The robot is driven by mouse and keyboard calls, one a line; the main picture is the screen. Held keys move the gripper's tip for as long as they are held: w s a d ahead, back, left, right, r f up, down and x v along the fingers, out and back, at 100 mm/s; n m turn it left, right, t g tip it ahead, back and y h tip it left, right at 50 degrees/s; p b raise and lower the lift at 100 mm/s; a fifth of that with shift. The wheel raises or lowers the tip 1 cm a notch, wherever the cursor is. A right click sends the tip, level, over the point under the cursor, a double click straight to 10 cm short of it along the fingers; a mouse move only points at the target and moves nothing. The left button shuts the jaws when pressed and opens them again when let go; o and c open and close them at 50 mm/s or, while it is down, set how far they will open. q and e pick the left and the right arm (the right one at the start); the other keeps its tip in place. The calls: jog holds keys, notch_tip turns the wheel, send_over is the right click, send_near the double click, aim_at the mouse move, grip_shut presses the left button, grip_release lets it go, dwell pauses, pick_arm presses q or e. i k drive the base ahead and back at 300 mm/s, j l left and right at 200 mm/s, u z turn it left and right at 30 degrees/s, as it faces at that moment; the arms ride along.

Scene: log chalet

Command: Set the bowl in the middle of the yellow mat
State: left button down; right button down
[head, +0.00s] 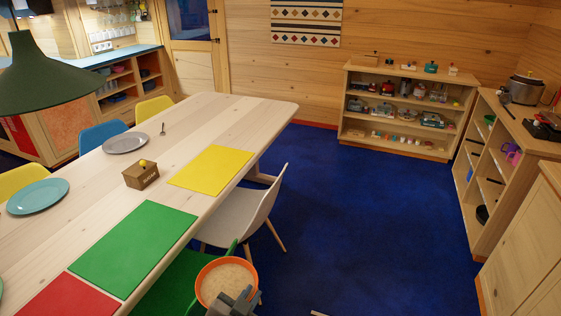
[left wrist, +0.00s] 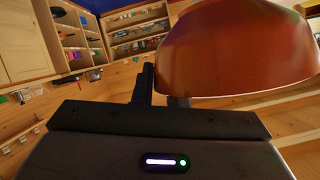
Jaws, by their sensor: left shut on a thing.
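An orange bowl (head: 226,262) with pale, grainy contents shows at the bottom of the head view, upright. My left gripper (head: 236,297) is shut on its near side. In the left wrist view the bowl (left wrist: 235,50) fills the upper right, beside the dark fingers of the left gripper (left wrist: 165,95). The bowl is off the table's right edge, above the green chair. The yellow mat (head: 211,169) lies flat and bare on the long wooden table, farther away than the bowl. My right gripper is not in view.
A green mat (head: 134,246) and a red mat (head: 68,297) lie nearer on the table (head: 190,120). A small wooden box with a yellow knob (head: 141,175) stands left of the yellow mat. A white chair (head: 240,215) is at the table's right side. Blue floor is open to the right.

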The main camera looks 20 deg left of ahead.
aim_at(213, 166)
jog(key=i+l+u, duration=0.1)
jog(key=i+u, duration=0.25)
jog(key=i, duration=0.2)
jog(key=i+l+u, duration=0.35)
jog(key=i, duration=0.2)
jog(key=i+l+u, duration=0.3)
jog(key=i, duration=0.2)
jog(key=i+l+u, duration=0.8)
jog(key=i+l, duration=0.35)
jog(key=l, duration=0.1)
